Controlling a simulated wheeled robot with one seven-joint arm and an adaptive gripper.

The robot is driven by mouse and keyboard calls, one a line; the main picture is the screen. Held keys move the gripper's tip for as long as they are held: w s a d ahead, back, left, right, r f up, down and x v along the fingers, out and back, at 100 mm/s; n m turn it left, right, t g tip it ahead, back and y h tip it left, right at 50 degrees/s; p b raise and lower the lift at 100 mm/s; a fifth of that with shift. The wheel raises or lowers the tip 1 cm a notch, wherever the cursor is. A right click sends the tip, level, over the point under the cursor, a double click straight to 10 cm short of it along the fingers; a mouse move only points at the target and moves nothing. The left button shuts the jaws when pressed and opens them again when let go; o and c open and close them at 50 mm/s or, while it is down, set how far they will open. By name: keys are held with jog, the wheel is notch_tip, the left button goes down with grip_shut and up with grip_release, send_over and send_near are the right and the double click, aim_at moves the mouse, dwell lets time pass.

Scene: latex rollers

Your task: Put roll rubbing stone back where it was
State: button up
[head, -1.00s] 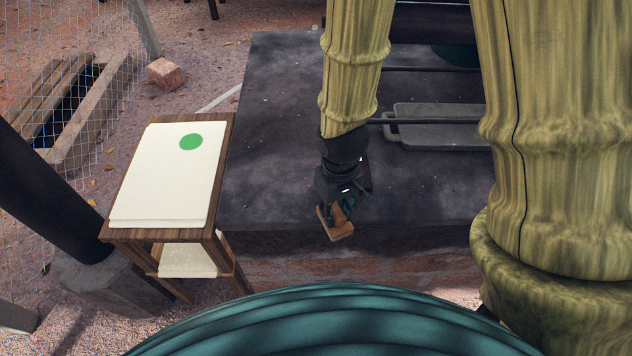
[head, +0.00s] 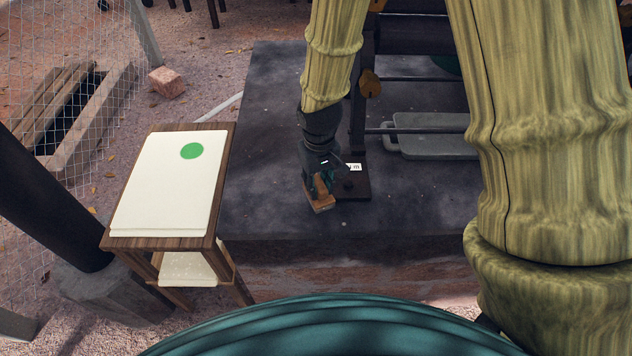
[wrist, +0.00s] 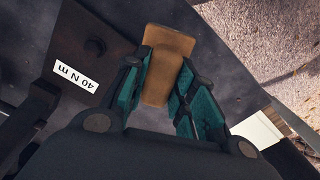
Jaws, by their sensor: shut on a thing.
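The rubbing stone (head: 321,199) is a small orange-brown block. In the head view it is at the end of my arm, over the near part of the dark slab (head: 265,215). My gripper (head: 321,182) is shut on it. In the wrist view the stone (wrist: 168,62) sits between the two teal-padded fingers of my gripper (wrist: 160,88), its far end sticking out past the tips. I cannot tell whether the stone touches the slab.
A dark foot plate (head: 355,185) with a white label lies just right of the stone; the label reads "40 N m" in the wrist view (wrist: 76,78). A grey tray (head: 435,145) is behind. A wooden stand (head: 228,150) with a cream top and green dot (head: 191,151) is left.

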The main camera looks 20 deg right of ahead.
aim_at(316, 176)
jog(key=shift+w+f, duration=0.1)
jog(key=shift+w, duration=0.95)
jog(key=shift+f+p, duration=0.75)
jog(key=shift+f, duration=1)
jog(key=o, duration=0.9)
jog(key=shift+r, duration=0.1)
jog(key=shift+r+b, duration=1.25)
jog(key=shift+r, duration=4.7)
